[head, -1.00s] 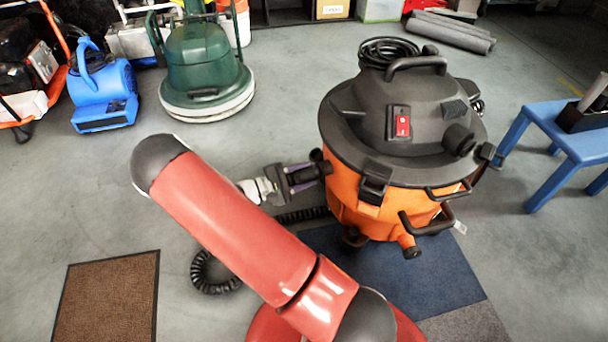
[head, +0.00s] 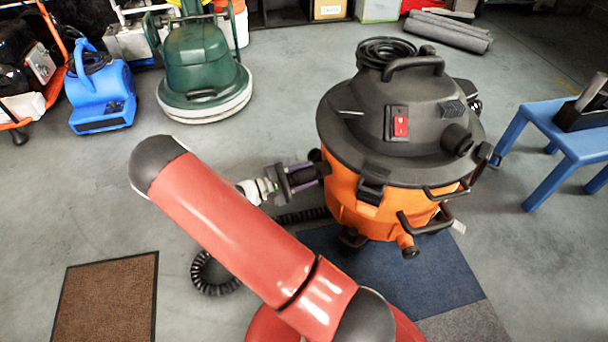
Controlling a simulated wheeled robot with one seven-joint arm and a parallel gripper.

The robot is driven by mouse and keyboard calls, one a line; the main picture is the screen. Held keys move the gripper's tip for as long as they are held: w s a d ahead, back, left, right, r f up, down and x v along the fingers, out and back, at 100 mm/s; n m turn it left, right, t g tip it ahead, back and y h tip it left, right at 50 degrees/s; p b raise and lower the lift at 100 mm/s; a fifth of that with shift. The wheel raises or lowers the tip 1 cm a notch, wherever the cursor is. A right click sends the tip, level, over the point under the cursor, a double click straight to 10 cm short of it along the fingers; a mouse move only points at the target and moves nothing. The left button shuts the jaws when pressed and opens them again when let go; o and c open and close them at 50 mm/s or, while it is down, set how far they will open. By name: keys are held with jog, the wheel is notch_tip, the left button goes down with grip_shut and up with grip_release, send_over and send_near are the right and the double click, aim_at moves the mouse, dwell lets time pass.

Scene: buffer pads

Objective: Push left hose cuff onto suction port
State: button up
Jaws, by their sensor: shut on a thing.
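The vacuum with an orange tank (head: 345,192) and dark grey lid stands right of centre. My gripper (head: 308,175) is at the tank's left side, shut on the dark hose cuff (head: 323,169), which is mostly hidden between the fingers. The cuff end is close against the tank's left side. A dark round part, perhaps the suction port (head: 314,155), shows just above it. I cannot tell whether the cuff is seated on the port or only beside it. The black ribbed hose (head: 204,277) lies coiled on the floor, partly behind my red arm.
The vacuum stands by a blue mat (head: 400,275). A brown mat (head: 105,300) lies at lower left. A blue stool (head: 565,140) is at right. A green floor machine (head: 200,75) and blue blower (head: 102,95) stand at back left. Floor between is clear.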

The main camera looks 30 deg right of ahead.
jog(key=o, duration=1.3)
jog(key=shift+c, duration=0.2)
jog(key=a, duration=0.7)
jog(key=shift+w+a, duration=0.35)
jog(key=shift+w, duration=0.05)
